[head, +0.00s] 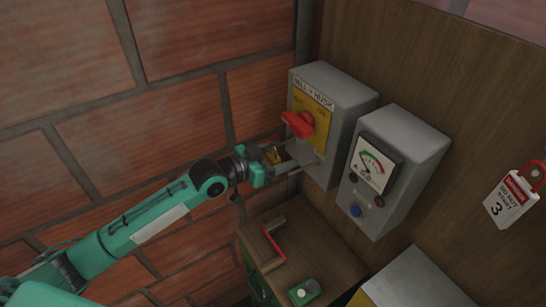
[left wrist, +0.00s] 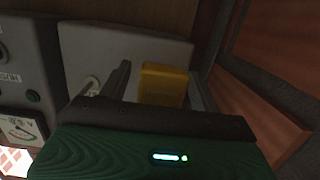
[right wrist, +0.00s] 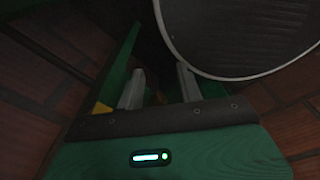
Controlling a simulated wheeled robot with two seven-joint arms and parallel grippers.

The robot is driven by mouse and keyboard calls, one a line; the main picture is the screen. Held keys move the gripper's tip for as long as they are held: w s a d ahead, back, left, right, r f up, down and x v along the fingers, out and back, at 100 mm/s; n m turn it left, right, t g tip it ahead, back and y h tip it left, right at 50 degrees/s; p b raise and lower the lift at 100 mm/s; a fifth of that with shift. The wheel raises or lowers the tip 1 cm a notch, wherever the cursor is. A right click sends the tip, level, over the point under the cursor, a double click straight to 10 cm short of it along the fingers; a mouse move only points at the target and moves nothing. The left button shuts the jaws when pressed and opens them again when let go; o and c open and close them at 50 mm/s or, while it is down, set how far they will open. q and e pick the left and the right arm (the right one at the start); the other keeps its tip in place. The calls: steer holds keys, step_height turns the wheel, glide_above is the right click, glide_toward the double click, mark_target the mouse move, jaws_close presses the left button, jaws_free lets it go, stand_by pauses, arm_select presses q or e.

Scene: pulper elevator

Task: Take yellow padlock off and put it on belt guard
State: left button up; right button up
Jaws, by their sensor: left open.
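The yellow padlock (left wrist: 163,85) shows in the left wrist view between the fingers of my left gripper (left wrist: 158,88). In the head view the padlock (head: 272,157) is small and partly hidden by the gripper. It is at the lower left of the grey switch box (head: 334,90) with the red rotary handle. My left gripper (head: 281,158) is open around the padlock; I cannot tell whether the fingers touch it. My right gripper (right wrist: 160,88) is out of the head view; its fingers stand apart in its wrist view. I cannot identify the belt guard for sure.
A grey meter box (head: 424,140) stands right of the switch box. A red lock with a "DO NOT START 3" tag (head: 510,199) hangs at the right. A round grey disc (right wrist: 240,35) is close ahead of my right gripper.

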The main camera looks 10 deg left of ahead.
arm_select(q)
steer(key=c, duration=1.1)
steer(key=shift+r+b, duration=0.6)
steer(key=shift+b, duration=0.15)
steer(key=shift+f+b+v, duration=0.45)
steer(key=shift+b+v, duration=0.8)
steer(key=shift+v, duration=1.7)
steer(key=shift+f+b+v, duration=0.4)
steer(key=shift+b+v, duration=0.85)
steer(key=shift+v, duration=1.75)
steer(key=shift+f+b+v, duration=0.45)
steer(key=shift+b+v, duration=0.8)
steer(key=shift+v, duration=1.7)
steer(key=shift+s+a, duration=0.15)
steer(key=shift+s, duration=0.1)
